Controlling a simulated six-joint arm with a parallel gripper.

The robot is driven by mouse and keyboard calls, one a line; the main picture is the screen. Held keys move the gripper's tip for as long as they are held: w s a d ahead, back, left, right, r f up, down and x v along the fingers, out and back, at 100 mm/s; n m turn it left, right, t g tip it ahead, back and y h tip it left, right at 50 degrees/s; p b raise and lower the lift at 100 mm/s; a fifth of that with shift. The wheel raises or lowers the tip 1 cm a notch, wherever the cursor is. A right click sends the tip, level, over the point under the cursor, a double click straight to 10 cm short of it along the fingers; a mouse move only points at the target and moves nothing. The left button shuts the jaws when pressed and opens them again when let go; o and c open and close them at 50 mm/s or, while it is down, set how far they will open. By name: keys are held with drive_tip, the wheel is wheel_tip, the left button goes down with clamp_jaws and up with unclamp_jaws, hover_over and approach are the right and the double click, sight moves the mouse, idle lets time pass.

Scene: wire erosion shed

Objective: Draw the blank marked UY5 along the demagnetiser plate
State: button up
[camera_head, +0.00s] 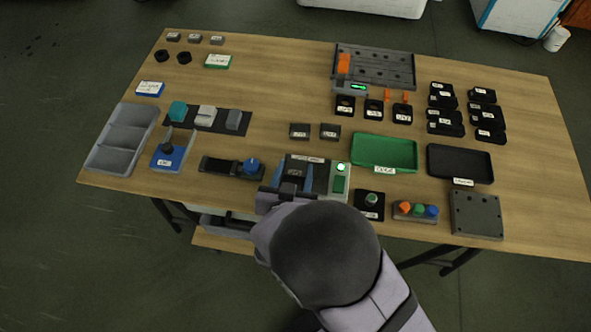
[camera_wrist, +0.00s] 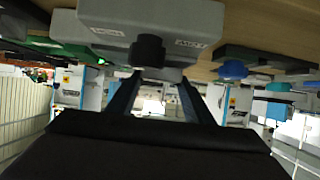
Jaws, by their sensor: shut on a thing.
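My gripper (camera_head: 303,180) is at the table's front edge, its blue-edged fingers over a dark device with a pale, green-lit side panel (camera_head: 338,181), which I take to be the demagnetiser. The wrist view looks upside down; there the fingertips (camera_wrist: 157,77) close on a small grey block (camera_wrist: 158,74), probably the blank. Its mark cannot be read, so I cannot confirm UY5. A grey body (camera_wrist: 150,22) with labels and a dark round knob (camera_wrist: 147,50) stands beyond the fingers. Whether the block touches the plate is hidden.
A green tray (camera_head: 384,153) and a black tray (camera_head: 460,163) lie farther right. Bare wood shows farther back (camera_head: 275,80).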

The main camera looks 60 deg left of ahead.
sight(284, 172)
drive_tip(key=shift+s+a, duration=0.15)
drive_tip(key=shift+a, duration=0.05)
drive_tip(key=shift+s+a, duration=0.85)
drive_tip(key=shift+r+p, duration=0.2)
drive_tip(key=shift+p, duration=0.15)
drive_tip(key=shift+r+p, duration=3.25)
drive_tip(key=shift+r, duration=0.4)
drive_tip(key=shift+w, duration=0.1)
